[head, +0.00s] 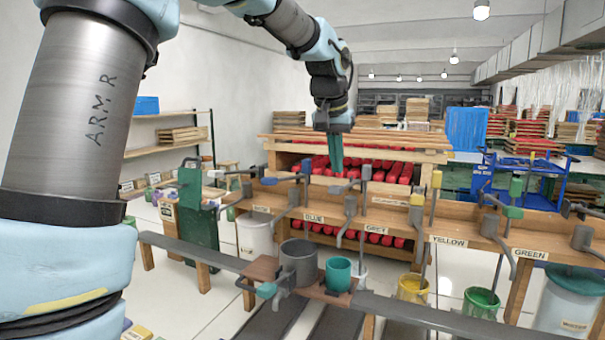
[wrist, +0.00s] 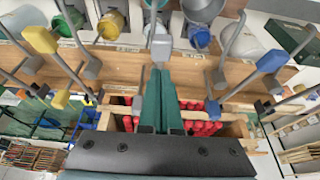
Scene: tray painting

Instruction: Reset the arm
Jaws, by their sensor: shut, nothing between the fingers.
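My gripper (head: 336,170) hangs from my raised arm in front of the wooden rack, pointing down. Its two green fingers are together with nothing between them. In the wrist view, my gripper (wrist: 160,78) shows the same closed fingers, reaching toward the labelled wooden beam (wrist: 120,62). In the head view the fingertips appear just above that beam (head: 395,216), near a grey-handled lever (head: 366,174); I cannot tell whether they touch it.
A large grey pot (head: 299,265) and a teal pot (head: 339,274) stand on a brown board on the front rail. Yellow (head: 412,289) and green (head: 481,303) pots stand to the right. Several levers and hooks rise along the beam. Red rollers (head: 395,172) fill the rack behind.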

